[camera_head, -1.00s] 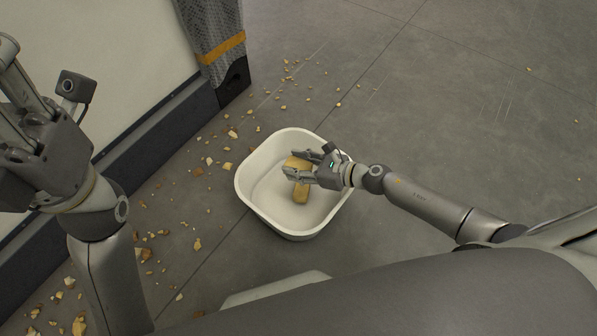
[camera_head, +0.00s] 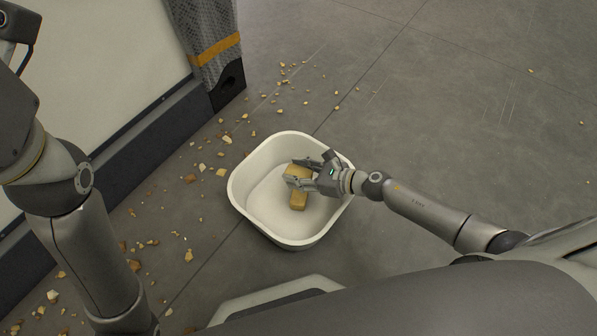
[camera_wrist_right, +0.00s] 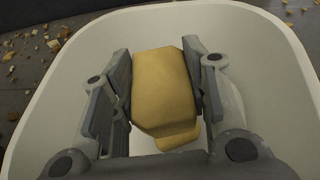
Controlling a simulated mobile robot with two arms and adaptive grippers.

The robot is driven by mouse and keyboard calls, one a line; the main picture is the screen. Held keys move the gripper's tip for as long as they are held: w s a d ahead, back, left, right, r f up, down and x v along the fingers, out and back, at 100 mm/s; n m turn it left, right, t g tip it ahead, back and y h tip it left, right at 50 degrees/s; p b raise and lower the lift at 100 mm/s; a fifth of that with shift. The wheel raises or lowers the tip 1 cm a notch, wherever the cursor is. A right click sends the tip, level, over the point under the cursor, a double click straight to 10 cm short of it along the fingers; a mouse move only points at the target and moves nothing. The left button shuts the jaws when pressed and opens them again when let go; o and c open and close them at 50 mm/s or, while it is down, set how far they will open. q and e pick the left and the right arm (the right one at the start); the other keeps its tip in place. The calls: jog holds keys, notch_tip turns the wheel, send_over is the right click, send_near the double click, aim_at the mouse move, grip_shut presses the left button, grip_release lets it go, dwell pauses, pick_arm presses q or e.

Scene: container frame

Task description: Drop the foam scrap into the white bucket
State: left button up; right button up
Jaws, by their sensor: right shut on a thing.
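The foam scrap (camera_head: 299,199) is a tan-yellow block. My right gripper (camera_head: 291,174) is shut on it, with one finger on each side, over the inside of the white bucket (camera_head: 242,200). In the right wrist view the foam scrap (camera_wrist_right: 163,88) sits between the two finger pads, with the pale bucket (camera_wrist_right: 262,75) around and behind it. A smaller yellow part shows below the block there; I cannot tell whether it is the same piece. Whether the foam touches the bucket floor is unclear. My left arm stands at the left edge, its fingers outside the picture.
The bucket stands on a grey tiled floor (camera_head: 450,110). Several tan crumbs (camera_head: 221,172) lie scattered left of and behind it. A pale panel with a dark base rail (camera_head: 160,140) and a grey post with an orange band (camera_head: 214,50) border the left. The floor at back right is mostly clear.

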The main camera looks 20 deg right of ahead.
jog(key=o, duration=0.8)
jog(key=shift+c, duration=0.2)
jog(key=v, duration=1.2)
